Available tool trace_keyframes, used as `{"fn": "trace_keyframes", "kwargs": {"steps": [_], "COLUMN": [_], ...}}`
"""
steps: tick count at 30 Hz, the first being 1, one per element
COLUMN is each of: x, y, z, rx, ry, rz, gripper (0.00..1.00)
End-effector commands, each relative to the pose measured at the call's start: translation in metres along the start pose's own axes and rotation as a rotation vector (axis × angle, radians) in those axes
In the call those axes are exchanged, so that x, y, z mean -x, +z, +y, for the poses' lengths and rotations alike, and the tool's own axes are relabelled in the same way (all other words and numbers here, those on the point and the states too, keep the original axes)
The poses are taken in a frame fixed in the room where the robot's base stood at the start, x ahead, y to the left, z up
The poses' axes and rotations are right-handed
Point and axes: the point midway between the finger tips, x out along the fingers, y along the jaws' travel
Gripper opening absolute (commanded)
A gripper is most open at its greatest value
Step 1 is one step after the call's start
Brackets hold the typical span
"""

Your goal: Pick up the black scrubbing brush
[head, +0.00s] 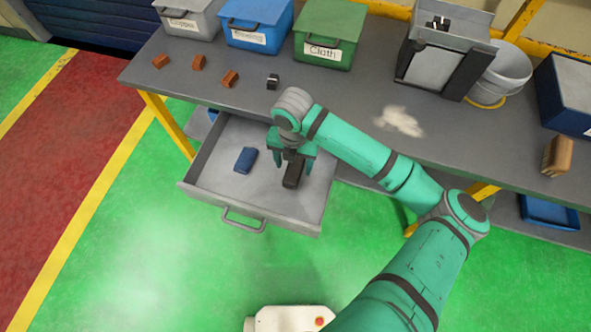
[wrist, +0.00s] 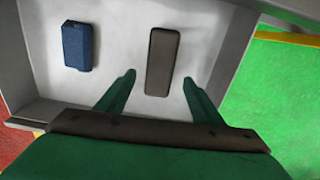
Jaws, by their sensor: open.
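The black scrubbing brush (head: 293,172) lies in the open drawer (head: 210,168) of the workbench, below my gripper in the head view. In the wrist view the brush (wrist: 162,62) shows as a long dark block, its length pointing toward my gripper. My gripper (wrist: 158,82) is open and empty, with one finger on each side of the brush's near end. I cannot tell how high the fingertips are above the drawer floor. In the head view my gripper (head: 291,152) is over the right part of the drawer and partly hides the brush.
A blue block (head: 245,160) lies left of the brush in the drawer. The drawer walls stand close on the right. On the bench are several brown blocks (head: 198,62), a small black item (head: 272,81), a green "Cloth" bin (head: 328,35), a blue bin (head: 255,25) and pale dust (head: 400,121).

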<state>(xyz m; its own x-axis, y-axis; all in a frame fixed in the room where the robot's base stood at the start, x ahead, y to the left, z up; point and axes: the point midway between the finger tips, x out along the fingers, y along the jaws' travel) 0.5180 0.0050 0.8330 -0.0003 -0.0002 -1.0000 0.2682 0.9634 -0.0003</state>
Motion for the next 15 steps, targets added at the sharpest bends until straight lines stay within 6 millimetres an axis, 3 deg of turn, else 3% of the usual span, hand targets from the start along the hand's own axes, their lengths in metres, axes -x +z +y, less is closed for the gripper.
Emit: {"fn": "trace_keyframes", "kwargs": {"steps": [15], "x": [-0.051], "y": [0.009], "z": [0.001], "rx": [0.0], "ry": [-0.001], "rz": [0.001], "gripper": [0.61]}}
